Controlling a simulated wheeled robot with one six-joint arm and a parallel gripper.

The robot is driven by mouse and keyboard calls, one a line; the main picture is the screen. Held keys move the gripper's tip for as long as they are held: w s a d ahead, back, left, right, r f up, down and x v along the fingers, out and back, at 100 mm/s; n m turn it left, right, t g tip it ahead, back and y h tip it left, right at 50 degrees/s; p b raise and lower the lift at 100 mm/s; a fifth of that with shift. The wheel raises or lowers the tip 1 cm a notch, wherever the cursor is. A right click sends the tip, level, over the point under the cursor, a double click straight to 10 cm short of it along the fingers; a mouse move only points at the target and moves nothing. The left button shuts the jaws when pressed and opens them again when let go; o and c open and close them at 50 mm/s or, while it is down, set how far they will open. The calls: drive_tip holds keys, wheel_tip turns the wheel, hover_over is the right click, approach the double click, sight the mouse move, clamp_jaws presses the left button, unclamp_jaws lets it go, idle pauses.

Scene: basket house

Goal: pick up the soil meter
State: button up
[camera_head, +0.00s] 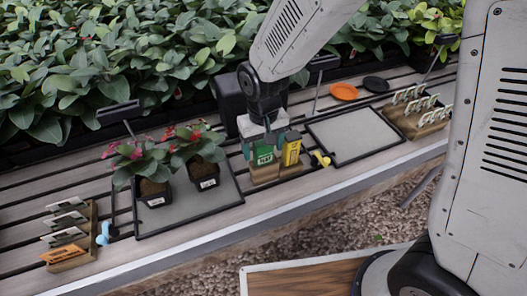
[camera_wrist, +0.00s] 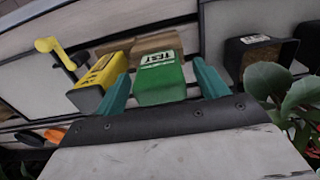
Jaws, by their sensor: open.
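A green box-shaped device (camera_head: 263,156) with a white label that seems to read "TEST" stands upright in a wooden holder (camera_head: 264,174) on the bench. A yellow device (camera_head: 291,151) with a dark end stands close to its right. The pictures do not settle which one is the soil meter. My gripper (camera_head: 265,138) is above the green device, with its jaws open. In the wrist view, the green device (camera_wrist: 160,84) lies between the two teal fingers (camera_wrist: 160,68), and the yellow device (camera_wrist: 98,82) is just outside the left finger. Contact with the fingers cannot be told.
Two potted plants with pink and red flowers (camera_head: 153,190) (camera_head: 206,172) stand on a tray (camera_head: 226,198) to the left. Dense foliage (camera_head: 130,50) lines the back.

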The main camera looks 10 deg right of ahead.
drive_tip(key=c, duration=1.1)
